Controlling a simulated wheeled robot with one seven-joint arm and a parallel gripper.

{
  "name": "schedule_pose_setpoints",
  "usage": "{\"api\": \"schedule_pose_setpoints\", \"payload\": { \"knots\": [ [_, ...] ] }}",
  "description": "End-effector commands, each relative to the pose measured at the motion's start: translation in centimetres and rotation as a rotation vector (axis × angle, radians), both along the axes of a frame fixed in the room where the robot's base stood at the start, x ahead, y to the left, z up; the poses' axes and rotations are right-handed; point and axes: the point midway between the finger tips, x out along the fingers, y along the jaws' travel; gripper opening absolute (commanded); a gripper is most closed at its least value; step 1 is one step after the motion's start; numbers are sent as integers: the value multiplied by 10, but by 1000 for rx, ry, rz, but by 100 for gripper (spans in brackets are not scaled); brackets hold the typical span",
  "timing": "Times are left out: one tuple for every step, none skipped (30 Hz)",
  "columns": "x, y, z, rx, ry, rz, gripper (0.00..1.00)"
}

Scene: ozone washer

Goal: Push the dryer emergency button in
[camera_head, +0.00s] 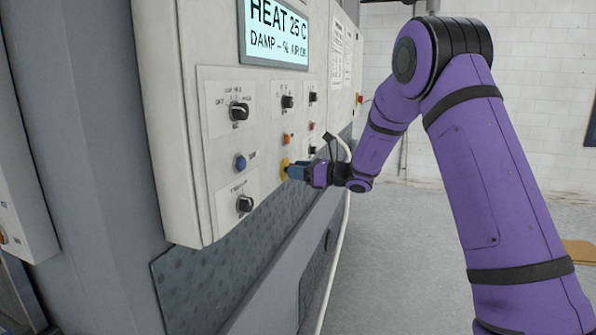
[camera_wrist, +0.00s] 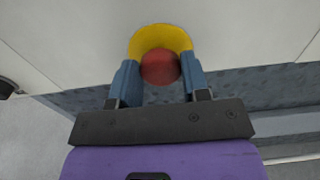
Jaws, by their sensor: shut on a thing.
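The dryer emergency button is a red round knob (camera_wrist: 160,68) on a yellow backing (camera_wrist: 160,36) on the pale control panel. In the wrist view my gripper (camera_wrist: 160,82) has its two blue fingers on either side of the red knob, shut on it. In the head view my gripper (camera_head: 291,171) is at the panel's lower right part, and the yellow backing (camera_head: 284,166) shows just at its fingertips. The red knob is hidden behind the fingers there. I cannot tell how far in the button sits.
The panel (camera_head: 215,228) carries several black knobs, a blue button (camera_head: 240,163) to the left and small red and orange buttons above. A display (camera_head: 277,31) reads HEAT 25 C. A white cable (camera_head: 341,240) hangs close to my gripper.

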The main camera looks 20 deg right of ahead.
Motion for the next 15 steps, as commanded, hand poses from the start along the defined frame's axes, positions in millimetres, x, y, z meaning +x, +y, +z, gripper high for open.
{"api": "schedule_pose_setpoints", "payload": {
  "knots": [
    [0,0,0,0,0,0,0],
    [0,0,0,0,0,0,0],
    [1,2,0,0,0,0,0],
    [2,3,0,0,0,0,0],
    [3,5,0,0,0,0,0],
    [5,6,0,0,-1,0,0],
    [6,7,0,0,-1,0,0],
    [7,9,0,0,-1,0,0],
    [7,10,0,0,-1,0,0],
    [7,10,0,0,-1,0,0],
    [7,10,1,0,-1,0,0],
    [7,10,1,0,-1,0,0],
    [7,10,1,0,-1,0,0],
    [7,10,1,0,-1,0,0],
    [8,10,1,0,-1,0,0]
  ]
}}
